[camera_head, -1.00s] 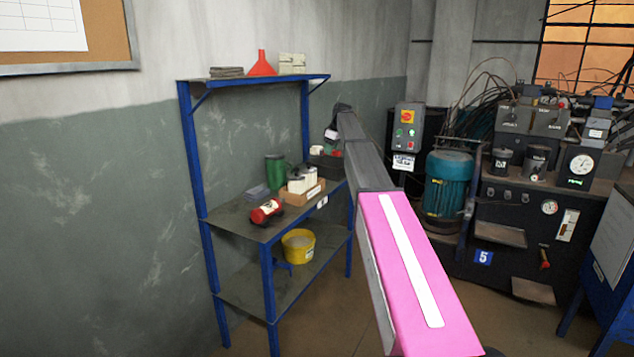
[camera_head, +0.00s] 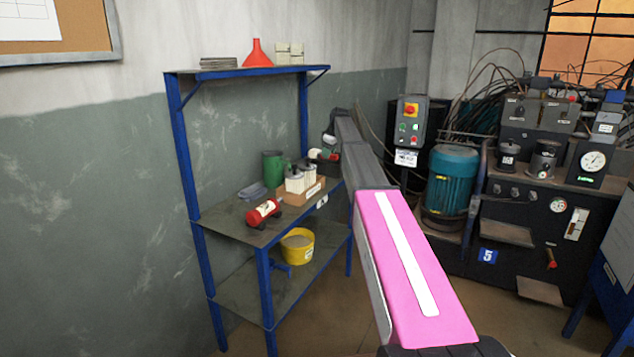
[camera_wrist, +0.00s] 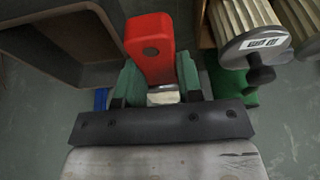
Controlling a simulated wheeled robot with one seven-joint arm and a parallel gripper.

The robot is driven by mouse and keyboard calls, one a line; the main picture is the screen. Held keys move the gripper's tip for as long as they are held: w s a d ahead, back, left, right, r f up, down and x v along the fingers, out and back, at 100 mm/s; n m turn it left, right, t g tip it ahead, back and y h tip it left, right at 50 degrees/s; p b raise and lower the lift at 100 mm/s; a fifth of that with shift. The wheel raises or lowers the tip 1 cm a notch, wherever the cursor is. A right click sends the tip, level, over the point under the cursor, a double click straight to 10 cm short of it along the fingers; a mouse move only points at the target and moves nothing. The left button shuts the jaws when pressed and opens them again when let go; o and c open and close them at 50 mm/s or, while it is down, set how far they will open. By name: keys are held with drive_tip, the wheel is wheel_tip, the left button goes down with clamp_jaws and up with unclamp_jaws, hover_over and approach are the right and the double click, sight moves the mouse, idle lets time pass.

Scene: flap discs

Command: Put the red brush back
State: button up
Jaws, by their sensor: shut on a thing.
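In the head view my gripper (camera_head: 323,154) is at the far end of the arm, over the right end of the blue rack's middle shelf (camera_head: 233,218). A little red (camera_head: 333,155) shows there, small and partly hidden.
A dark open bin (camera_wrist: 45,55) is left of the handle. A cardboard box (camera_head: 311,191) of pale discs stands nearby, with a green container (camera_head: 273,168) behind. A red cylindrical thing (camera_head: 264,212) lies at the shelf's front. A yellow bucket (camera_head: 298,246) is below.

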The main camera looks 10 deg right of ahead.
sight(328, 182)
drive_tip(key=shift+f, duration=5.6)
drive_tip(key=shift+f, duration=0.1)
drive_tip(key=o, duration=0.9)
drive_tip(key=v, duration=1.2)
drive_tip(key=s+a+f+m+g+h, duration=0.1)
drive_tip(key=s+a+f+m, duration=0.1)
drive_tip(key=s+f, duration=0.85)
drive_tip(key=s+a+f+m, duration=0.2)
drive_tip(key=s+f+m, duration=0.1)
drive_tip(key=s+f, duration=0.7)
drive_tip(key=s+f+m, duration=0.2)
drive_tip(key=s+f, duration=0.1)
drive_tip(key=s, duration=0.7)
drive_tip(key=s+a+f+m+h, duration=0.1)
drive_tip(key=s+f, duration=0.3)
drive_tip(key=s, duration=0.5)
drive_tip(key=s+a+f+m+g, duration=0.1)
drive_tip(key=s+f, duration=0.3)
drive_tip(key=s, duration=0.6)
drive_tip(key=shift+s+f+m+h, duration=0.15)
drive_tip(key=shift+s+m+h, duration=0.2)
drive_tip(key=shift+m, duration=0.55)
